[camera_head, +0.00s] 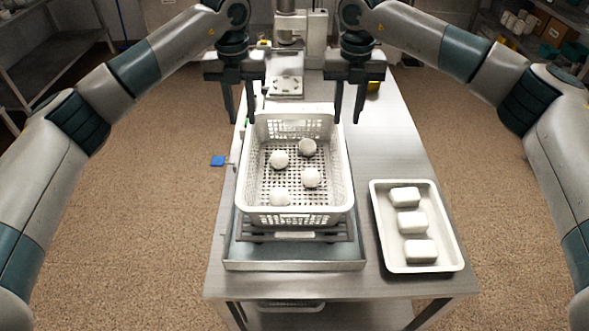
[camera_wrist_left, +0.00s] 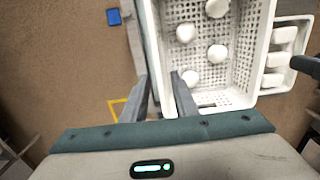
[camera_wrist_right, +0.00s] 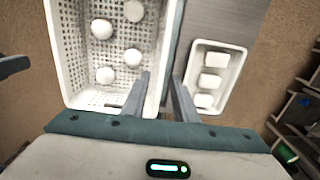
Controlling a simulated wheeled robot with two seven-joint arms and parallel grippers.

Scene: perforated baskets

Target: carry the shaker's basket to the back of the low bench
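The white perforated basket (camera_head: 295,218) stands on the flat shaker platform (camera_head: 295,253) at the near part of the low bench (camera_head: 398,140). Several round white balls lie in it. My left gripper (camera_head: 238,118) hangs open above the basket's back left corner, and my right gripper (camera_head: 348,118) hangs open above its back right corner. In the left wrist view the open fingers are close to the basket (camera_wrist_left: 262,50) wall. In the right wrist view the open fingers are by the basket's (camera_wrist_right: 60,60) side wall. I cannot tell whether any finger touches the basket.
A white tray (camera_head: 376,215) with 3 white blocks sits right of the basket. A device with a white plate (camera_head: 286,86) and column stands at the back of the bench. The bench's right middle is clear.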

